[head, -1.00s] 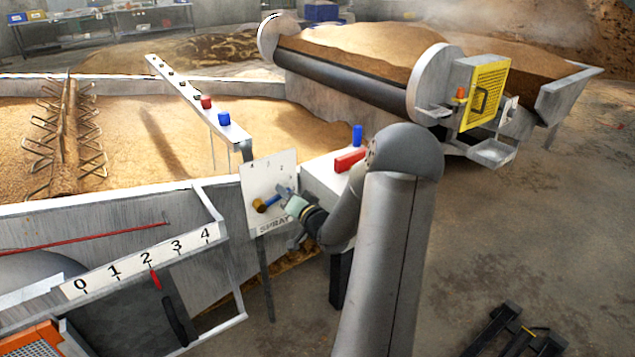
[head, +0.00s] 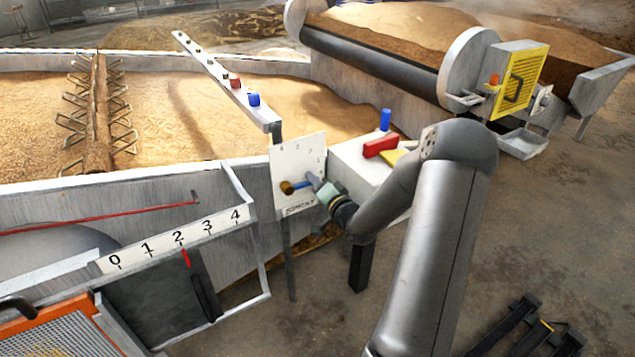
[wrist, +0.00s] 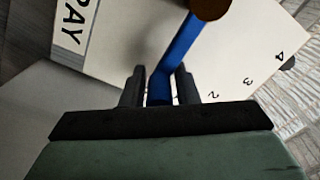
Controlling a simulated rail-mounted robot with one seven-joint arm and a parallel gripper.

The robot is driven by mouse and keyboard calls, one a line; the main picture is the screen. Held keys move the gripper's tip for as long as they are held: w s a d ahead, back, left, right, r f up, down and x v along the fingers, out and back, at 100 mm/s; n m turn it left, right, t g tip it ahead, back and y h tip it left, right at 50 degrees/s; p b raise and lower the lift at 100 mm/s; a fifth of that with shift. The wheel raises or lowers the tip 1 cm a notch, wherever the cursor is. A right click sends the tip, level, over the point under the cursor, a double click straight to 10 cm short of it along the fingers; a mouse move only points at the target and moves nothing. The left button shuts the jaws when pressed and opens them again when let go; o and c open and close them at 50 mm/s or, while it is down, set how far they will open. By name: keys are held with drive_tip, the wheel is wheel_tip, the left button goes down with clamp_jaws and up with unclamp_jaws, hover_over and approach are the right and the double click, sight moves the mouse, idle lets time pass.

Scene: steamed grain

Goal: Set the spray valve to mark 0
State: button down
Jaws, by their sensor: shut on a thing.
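The spray valve is a white panel (head: 300,152) marked SPRAY, with a brass hub (head: 287,187) and a blue lever (head: 301,186). In the head view the lever points right and slightly up from the hub. My gripper (head: 316,182) is at its outer end. In the wrist view the blue lever (wrist: 178,55) runs down from the brass hub (wrist: 209,8) to between the two dark fingers of my gripper (wrist: 159,88), which is shut on it. Marks 2, 3 and 4 show right of the lever there; marks 0 and 1 are not visible, so the exact reading is unclear.
A white box (head: 345,158) with a red handle (head: 381,147) stands behind my arm. A separate 0-to-4 scale (head: 180,238) with a red pointer (head: 186,257) is at front left. A grain bed (head: 200,125) lies behind the panel.

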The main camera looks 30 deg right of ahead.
drive_tip(key=c, duration=1.3)
unclamp_jaws()
drive_tip(key=shift+s+f, duration=0.15)
drive_tip(key=shift+f, duration=0.25)
drive_tip(key=shift+r, duration=0.1)
drive_tip(key=shift+r, duration=0.15)
drive_tip(key=s+p, duration=0.3)
drive_tip(key=s, duration=1.4)
drive_tip(key=shift+s, duration=0.15)
drive_tip(key=shift+a, duration=0.1)
